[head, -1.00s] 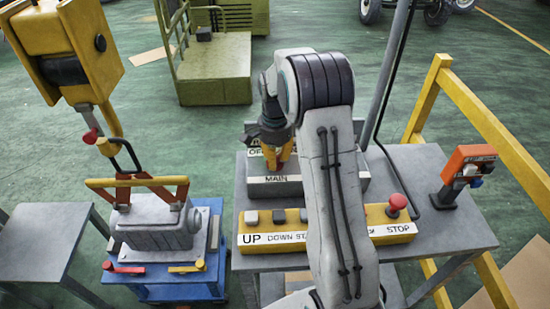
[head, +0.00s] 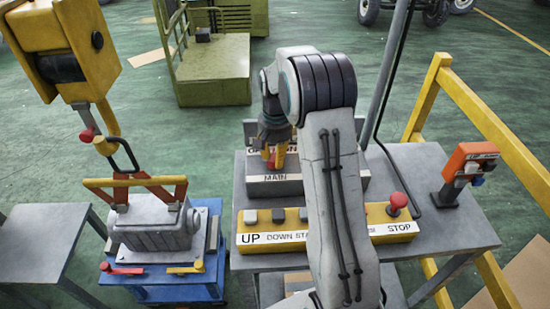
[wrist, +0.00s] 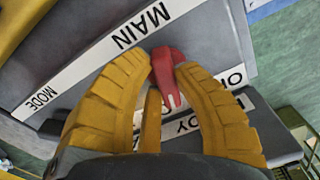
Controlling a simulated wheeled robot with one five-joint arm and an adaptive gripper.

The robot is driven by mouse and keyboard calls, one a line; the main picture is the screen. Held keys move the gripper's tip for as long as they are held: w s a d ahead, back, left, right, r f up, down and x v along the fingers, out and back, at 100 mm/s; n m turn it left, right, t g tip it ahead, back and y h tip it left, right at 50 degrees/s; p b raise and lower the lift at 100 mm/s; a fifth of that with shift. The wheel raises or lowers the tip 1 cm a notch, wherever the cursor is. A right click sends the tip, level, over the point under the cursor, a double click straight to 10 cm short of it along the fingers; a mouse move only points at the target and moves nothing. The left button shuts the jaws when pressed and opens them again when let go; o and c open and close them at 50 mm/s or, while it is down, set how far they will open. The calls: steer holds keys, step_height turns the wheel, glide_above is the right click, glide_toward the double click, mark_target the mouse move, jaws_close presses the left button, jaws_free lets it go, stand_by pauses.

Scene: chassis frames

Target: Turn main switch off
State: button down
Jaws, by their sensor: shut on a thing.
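The main switch is a red handle (wrist: 168,78) on a grey box (head: 290,187) labelled MAIN. The box stands at the back of the grey table. My gripper (head: 275,162) points down at the box from above, and its yellow fingers (wrist: 163,72) are shut on the red handle in the wrist view. The handle's tip shows between the fingers. In the head view only a little red shows by the fingertips. My fingers and arm hide parts of the lettering, so the handle's exact setting is hard to read.
A yellow button panel (head: 275,238) with UP, DOWN and STOP labels and a red mushroom button (head: 398,201) lies in front of the box. An orange device (head: 468,163) stands on the right. A yellow hoist (head: 68,50) hangs at left over a blue cart (head: 150,292).

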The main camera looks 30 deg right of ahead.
steer(key=n, duration=0.6)
steer(key=shift+d+f+n+b, duration=0.1)
steer(key=shift+d+n+b, duration=0.15)
steer(key=shift+n+b, duration=0.1)
steer(key=n, duration=0.5)
steer(key=shift+w+d, duration=0.1)
steer(key=shift+w, duration=0.1)
steer(key=shift+n, duration=0.35)
steer(key=c, duration=0.9)
jaws_free()
steer(key=shift+c, duration=0.2)
step_height(320, 180, up, 12)
